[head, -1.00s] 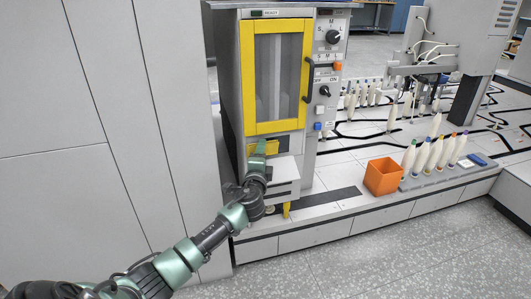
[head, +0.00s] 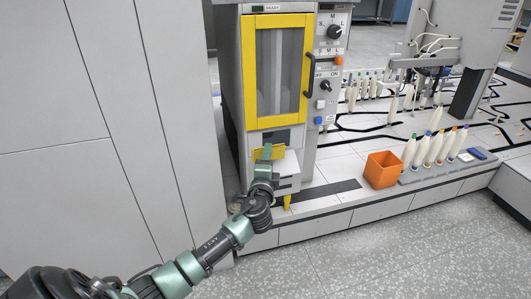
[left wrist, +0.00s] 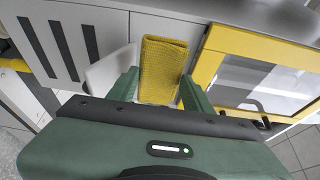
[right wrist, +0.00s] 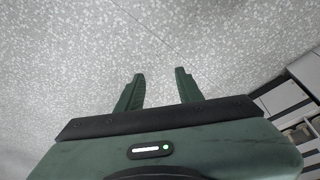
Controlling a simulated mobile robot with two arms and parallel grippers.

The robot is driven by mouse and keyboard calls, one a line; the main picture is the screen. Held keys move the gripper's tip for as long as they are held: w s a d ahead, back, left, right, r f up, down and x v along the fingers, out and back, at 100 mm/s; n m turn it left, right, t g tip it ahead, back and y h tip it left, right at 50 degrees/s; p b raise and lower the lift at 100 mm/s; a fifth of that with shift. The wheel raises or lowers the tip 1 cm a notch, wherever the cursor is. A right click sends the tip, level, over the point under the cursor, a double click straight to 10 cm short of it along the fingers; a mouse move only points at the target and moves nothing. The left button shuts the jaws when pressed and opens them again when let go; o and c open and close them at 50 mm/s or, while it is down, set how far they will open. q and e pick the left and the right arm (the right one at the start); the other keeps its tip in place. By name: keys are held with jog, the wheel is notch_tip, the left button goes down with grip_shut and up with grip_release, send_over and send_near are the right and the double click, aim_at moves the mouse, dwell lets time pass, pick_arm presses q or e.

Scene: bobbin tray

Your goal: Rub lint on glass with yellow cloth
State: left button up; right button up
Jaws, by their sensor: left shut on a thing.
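The yellow cloth (left wrist: 162,70) is between the fingers of my left gripper (left wrist: 165,88), which is shut on it. In the head view the cloth (head: 262,154) shows as a yellow patch at my left gripper (head: 267,152), just below the yellow-framed door. The glass (head: 280,70) sits in the yellow door frame (head: 250,80) of the machine; it also shows in the left wrist view (left wrist: 250,78), to the right of the cloth and apart from it. Lint cannot be made out on the glass. My right gripper (right wrist: 158,85) is open and empty above the speckled floor.
A dark handle (head: 309,75) stands out on the door's right side, beside a control panel (head: 329,70) with knobs. An orange bin (head: 383,171) and a rack (head: 440,172) of bobbins stand to the right. A tall grey cabinet (head: 90,80) is on the left.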

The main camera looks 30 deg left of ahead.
pick_arm(q)
jog(key=shift+d, duration=0.1)
jog(key=shift+s+d+p, duration=0.3)
jog(key=shift+s+d, duration=0.7)
jog(key=shift+d, duration=0.1)
